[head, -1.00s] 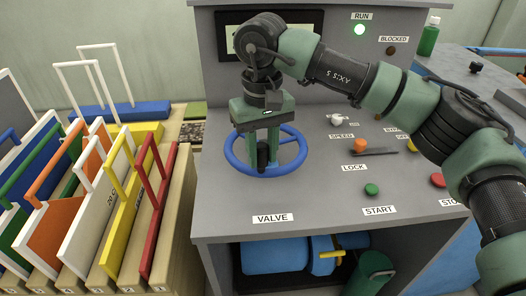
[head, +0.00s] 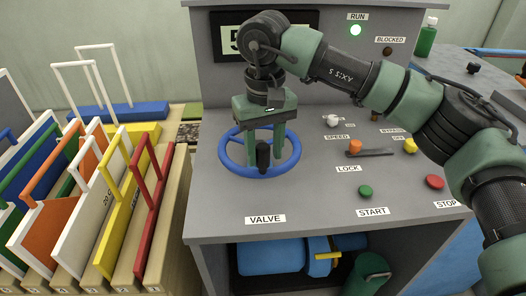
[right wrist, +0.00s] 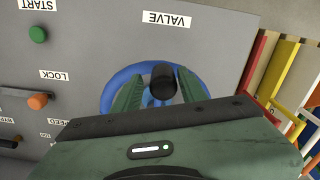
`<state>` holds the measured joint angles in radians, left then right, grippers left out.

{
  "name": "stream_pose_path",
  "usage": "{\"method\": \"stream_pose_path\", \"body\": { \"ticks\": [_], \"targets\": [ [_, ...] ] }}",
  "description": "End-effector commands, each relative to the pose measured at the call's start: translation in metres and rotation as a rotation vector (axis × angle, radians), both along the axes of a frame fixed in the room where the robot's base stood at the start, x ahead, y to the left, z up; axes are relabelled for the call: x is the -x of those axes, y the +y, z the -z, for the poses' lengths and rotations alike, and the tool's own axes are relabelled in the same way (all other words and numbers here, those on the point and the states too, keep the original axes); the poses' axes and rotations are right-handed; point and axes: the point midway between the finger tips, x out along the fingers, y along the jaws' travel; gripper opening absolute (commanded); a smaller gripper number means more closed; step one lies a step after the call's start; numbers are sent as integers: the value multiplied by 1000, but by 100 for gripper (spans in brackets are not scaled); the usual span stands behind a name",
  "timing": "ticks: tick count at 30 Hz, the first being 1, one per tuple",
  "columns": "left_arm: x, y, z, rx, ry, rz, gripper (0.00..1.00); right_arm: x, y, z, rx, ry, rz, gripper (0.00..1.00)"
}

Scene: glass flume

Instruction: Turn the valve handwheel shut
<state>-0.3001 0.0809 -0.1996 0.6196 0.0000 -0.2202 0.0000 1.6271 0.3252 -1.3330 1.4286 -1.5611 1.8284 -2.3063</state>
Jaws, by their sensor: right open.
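The blue valve handwheel (head: 230,161) lies flat on the grey console above the VALVE label, with a black upright knob (head: 262,157) at its near side. My right gripper (head: 264,163) points down over the wheel. Its two green fingers are apart, one on each side of the knob. In the right wrist view the knob (right wrist: 163,79) shows between the open fingers (right wrist: 160,86), with the wheel's rim (right wrist: 114,84) around them. I cannot tell whether a finger touches the knob. My left gripper is not in view.
The console (head: 215,205) carries a green START button (head: 365,190), a red STOP button (head: 434,182) and an orange LOCK knob (head: 354,146). A wooden rack with coloured framed panels (head: 150,225) stands close at the left.

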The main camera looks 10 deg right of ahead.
Motion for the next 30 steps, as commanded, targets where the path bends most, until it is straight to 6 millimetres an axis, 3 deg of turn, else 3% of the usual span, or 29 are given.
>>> {"method": "stream_pose_path", "body": {
  "ticks": [11,24,30],
  "targets": [
    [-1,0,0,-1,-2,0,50,2,2,-1,-1,5,-6,50],
    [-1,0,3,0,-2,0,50,1,0,-66,-1,4,-4,50],
    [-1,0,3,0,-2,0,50,1,0,-76,-1,5,-3,50]
  ]
}}
